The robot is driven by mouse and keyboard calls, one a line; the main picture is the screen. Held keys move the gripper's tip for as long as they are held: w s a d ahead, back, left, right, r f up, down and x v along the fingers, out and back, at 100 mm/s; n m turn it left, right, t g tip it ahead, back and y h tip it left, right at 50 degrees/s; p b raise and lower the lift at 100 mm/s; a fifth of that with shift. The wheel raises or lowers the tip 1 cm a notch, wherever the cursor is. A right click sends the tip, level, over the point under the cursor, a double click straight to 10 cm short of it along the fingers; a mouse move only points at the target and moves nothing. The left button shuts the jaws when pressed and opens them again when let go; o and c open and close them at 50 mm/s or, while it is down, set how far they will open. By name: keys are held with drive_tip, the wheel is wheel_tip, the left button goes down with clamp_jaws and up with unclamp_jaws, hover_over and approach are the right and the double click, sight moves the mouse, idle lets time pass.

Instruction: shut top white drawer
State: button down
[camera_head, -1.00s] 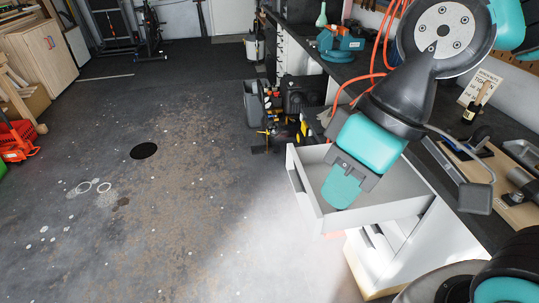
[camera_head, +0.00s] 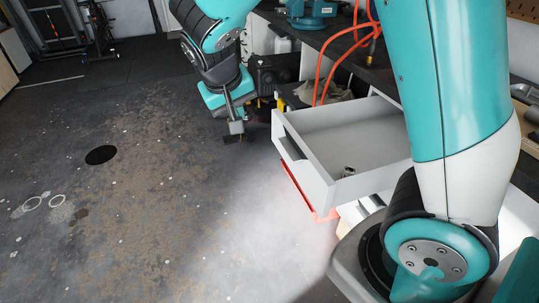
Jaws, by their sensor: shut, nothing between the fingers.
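The top white drawer (camera_head: 318,178) is pulled well out of the workbench side, with its front panel facing left. A slot-like handle shows on that panel. The drawer's inside is visible, and a small metal item (camera_head: 348,171) lies in it. My gripper (camera_head: 236,130) is to the left of the drawer, out in front of its front panel and towards its far end. It points down and its fingers are shut and empty. A gap shows between it and the drawer. My arm hides the drawer's right part and much of the cabinet.
A red edge (camera_head: 303,194) shows just below the drawer. Orange cables (camera_head: 322,75) hang over the dark bench top behind it. Dark gear stands on the floor behind my gripper. The floor (camera_head: 150,215) to the left is clear, apart from a round black spot (camera_head: 101,155).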

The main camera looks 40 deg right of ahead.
drive_tip(key=w+d+f+m+h+b, duration=0.2)
drive_tip(key=w+d+f+h+b, duration=0.15)
drive_tip(key=f, duration=0.25)
drive_tip(key=p, duration=0.1)
approach(276, 135)
drive_tip(key=w+a+x, duration=0.1)
drive_tip(key=x, duration=0.4)
drive_tip(key=shift+s+d+f+y, duration=0.15)
drive_tip(key=shift+s+d+y, duration=0.05)
drive_tip(key=shift+d, duration=0.2)
drive_tip(key=shift+s+d+f+y, duration=0.15)
drive_tip(key=shift+s+d, duration=0.05)
drive_tip(key=shift+d, duration=0.15)
drive_tip(key=shift+d, duration=0.1)
